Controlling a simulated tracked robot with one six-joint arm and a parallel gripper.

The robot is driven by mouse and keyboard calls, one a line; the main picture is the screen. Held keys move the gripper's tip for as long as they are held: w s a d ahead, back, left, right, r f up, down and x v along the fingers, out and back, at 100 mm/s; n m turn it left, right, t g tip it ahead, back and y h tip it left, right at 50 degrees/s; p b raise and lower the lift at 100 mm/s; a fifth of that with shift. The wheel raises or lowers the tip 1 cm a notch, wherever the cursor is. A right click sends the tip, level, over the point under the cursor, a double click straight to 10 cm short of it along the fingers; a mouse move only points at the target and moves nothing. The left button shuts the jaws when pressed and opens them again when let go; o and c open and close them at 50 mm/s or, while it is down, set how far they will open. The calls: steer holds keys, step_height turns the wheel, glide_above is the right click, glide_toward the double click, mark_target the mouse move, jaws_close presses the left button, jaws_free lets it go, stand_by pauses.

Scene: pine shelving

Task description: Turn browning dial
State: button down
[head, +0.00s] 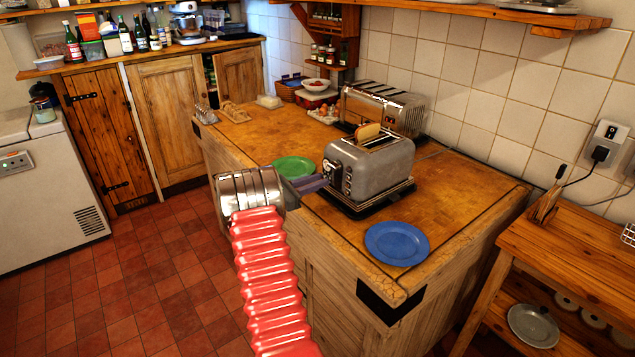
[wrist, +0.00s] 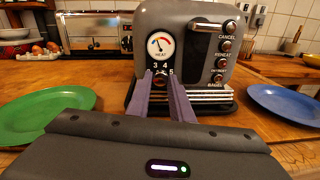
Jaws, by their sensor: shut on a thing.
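The grey toaster (head: 378,168) stands on a black base on the wooden counter, with a slice of bread (head: 367,131) showing at its top. In the wrist view the toaster (wrist: 200,15) faces me, with a round HEAT gauge (wrist: 160,44) above the numbers 3, 4 and 5. My gripper (wrist: 161,78) has its purple fingers at the toaster front, just below these numbers. It is shut on the browning dial, which is mostly hidden between the fingertips. In the head view my gripper (head: 322,183) reaches the toaster's left side.
A green plate (head: 294,167) lies left of the toaster and a blue plate (head: 397,243) lies right, near the counter edge. A labelled button column (wrist: 224,46) and a lever (wrist: 205,26) sit right of the gauge. A second, metallic toaster (head: 385,105) stands behind.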

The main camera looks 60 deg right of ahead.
steer(key=shift+s+a+f+n, duration=0.1)
steer(key=shift+f+n, duration=0.1)
steer(key=shift+n, duration=0.6)
steer(key=shift+s+f+n, duration=0.1)
steer(key=shift+f+n, duration=0.1)
steer(key=shift+n, duration=0.6)
steer(key=c, duration=2)
jaws_free()
steer(key=o, duration=0.4)
steer(key=shift+w+r, duration=0.1)
steer(key=shift+r, duration=0.15)
steer(key=shift+o, duration=0.2)
steer(key=v, duration=1.3)
steer(key=shift+w+a+f, duration=0.2)
steer(key=shift+w+a, duration=0.05)
steer(key=shift+a, duration=0.05)
